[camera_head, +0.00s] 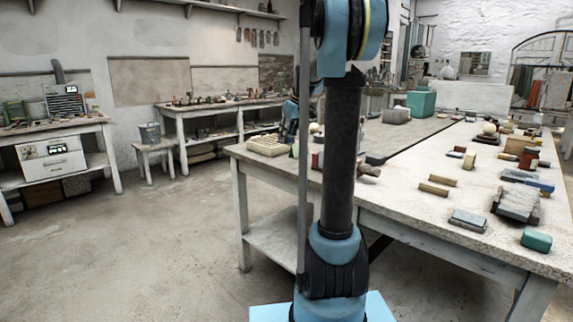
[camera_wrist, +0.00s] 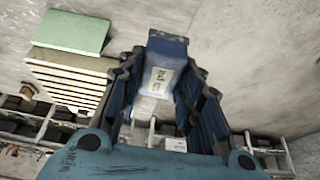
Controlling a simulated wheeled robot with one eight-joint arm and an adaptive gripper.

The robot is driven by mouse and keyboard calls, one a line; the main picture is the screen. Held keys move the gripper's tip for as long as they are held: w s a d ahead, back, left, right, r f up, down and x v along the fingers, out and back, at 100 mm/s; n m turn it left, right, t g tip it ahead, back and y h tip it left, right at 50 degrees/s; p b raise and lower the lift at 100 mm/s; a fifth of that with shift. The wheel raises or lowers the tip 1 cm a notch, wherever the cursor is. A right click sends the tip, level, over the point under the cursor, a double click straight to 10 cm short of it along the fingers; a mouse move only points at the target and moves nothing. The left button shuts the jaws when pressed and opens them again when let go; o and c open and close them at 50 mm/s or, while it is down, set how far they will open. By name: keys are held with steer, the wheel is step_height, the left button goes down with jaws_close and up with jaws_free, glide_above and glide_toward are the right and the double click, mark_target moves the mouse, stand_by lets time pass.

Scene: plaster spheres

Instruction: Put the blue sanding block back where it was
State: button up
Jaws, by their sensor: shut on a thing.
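In the wrist view, a dark blue block (camera_wrist: 167,48) with a pale printed label sits between the two fingers of my gripper (camera_wrist: 162,72). I take it for the blue sanding block. The fingers are shut on its sides, and its far end sticks out past the fingertips. In the head view, my arm's column hides most of the gripper, and I cannot make out the held block there. A blue-topped block (camera_head: 527,180) lies on the right part of the long worktable (camera_head: 400,192).
On the worktable lie a grey slab-like piece (camera_head: 515,205), a teal block (camera_head: 536,240), a flat grey block (camera_head: 468,220) and short wooden pieces (camera_head: 434,189). A teal box (camera_head: 421,102) stands farther back. In the wrist view, a green block (camera_wrist: 77,32) lies beside a slatted cream stack (camera_wrist: 68,72).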

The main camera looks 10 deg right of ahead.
steer(key=shift+w+f, duration=0.15)
steer(key=shift+w, duration=0.1)
steer(key=f, duration=0.4)
steer(key=shift+w+d+f, duration=0.2)
steer(key=shift+w+f, duration=0.05)
steer(key=shift+f, duration=0.15)
steer(key=shift+s+f, duration=0.1)
steer(key=shift+f, duration=2.35)
steer(key=o, duration=1.1)
steer(key=shift+o, duration=0.2)
